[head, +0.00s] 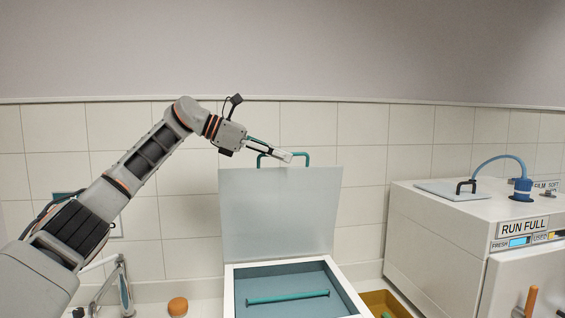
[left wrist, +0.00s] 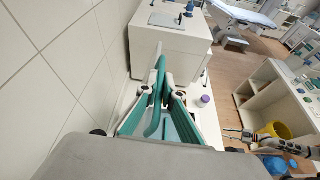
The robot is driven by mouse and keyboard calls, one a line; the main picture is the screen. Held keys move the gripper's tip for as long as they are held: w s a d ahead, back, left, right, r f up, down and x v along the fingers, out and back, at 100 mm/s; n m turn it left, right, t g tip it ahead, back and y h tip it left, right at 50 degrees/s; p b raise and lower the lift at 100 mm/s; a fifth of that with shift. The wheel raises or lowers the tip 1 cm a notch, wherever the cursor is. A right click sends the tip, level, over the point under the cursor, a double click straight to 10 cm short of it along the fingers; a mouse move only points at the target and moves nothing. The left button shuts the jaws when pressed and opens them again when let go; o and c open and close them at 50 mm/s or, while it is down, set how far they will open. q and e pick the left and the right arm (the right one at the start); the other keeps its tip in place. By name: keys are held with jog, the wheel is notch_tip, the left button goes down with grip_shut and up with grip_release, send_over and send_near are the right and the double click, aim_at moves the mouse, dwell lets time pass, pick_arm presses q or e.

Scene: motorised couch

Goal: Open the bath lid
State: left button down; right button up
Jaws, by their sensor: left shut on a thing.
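The bath (head: 290,264) is a white box with a blue-grey inside, low in the middle of the head view. Its pale grey lid (head: 280,212) stands raised, nearly upright, at the back edge, so the inside is in sight. A teal handle (head: 307,158) is at the lid's top edge. My left gripper (head: 283,156) is shut on this handle, which also shows between the fingers in the left wrist view (left wrist: 155,98). My right gripper (left wrist: 240,135) seems to show small at the right of the left wrist view; its jaws are unclear.
A teal bar (head: 288,298) lies across the bath's inside. A white machine (head: 440,232) with a blue hose (head: 497,160) stands to the right. A yellow-brown tray (head: 385,303) is between them. A tap (head: 122,285) and an orange-brown round thing (head: 178,306) are left. A tiled wall is close behind.

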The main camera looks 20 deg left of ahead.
pick_arm(q)
jog(key=shift+w+a+r, duration=0.1)
jog(key=shift+w+a, duration=0.35)
jog(key=shift+w, duration=0.2)
jog(key=shift+w+a+r, duration=0.1)
jog(key=shift+w+a, duration=0.3)
jog(key=shift+w, duration=0.2)
jog(key=c, duration=2.2)
grip_release()
jog(key=shift+a, duration=0.1)
jog(key=v, duration=1.2)
jog(key=shift+f, duration=0.1)
